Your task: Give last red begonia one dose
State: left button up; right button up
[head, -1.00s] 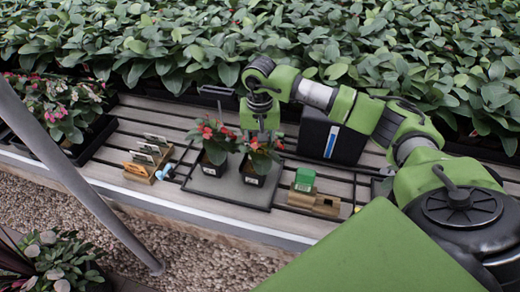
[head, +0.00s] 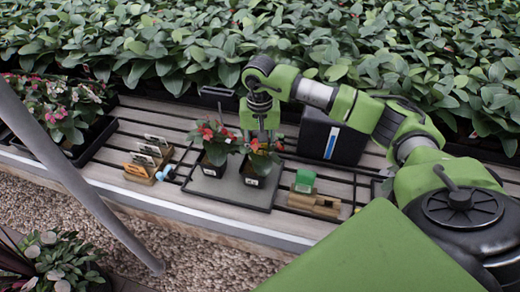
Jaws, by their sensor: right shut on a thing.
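Two red begonias in black pots stand side by side on a dark tray (head: 204,186) on the slatted bench. The left begonia (head: 214,150) and the right begonia (head: 259,164) both show red flowers and a white label on the pot. My right gripper (head: 262,135) points down just above and behind the right begonia. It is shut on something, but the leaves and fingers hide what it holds. A green block-like item (head: 305,179) sits in a wooden holder (head: 318,203) right of the tray. My left gripper is not in view.
A wooden rack with cards (head: 148,160) and a small blue item (head: 166,172) stand left of the tray. A black box (head: 331,137) with a blue and white strip stands behind right. Pink-flowered plants (head: 60,105) fill the left. Dense foliage lines the back.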

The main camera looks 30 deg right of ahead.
jog(key=shift+r+p, duration=1.4)
jog(key=shift+r, duration=1.75)
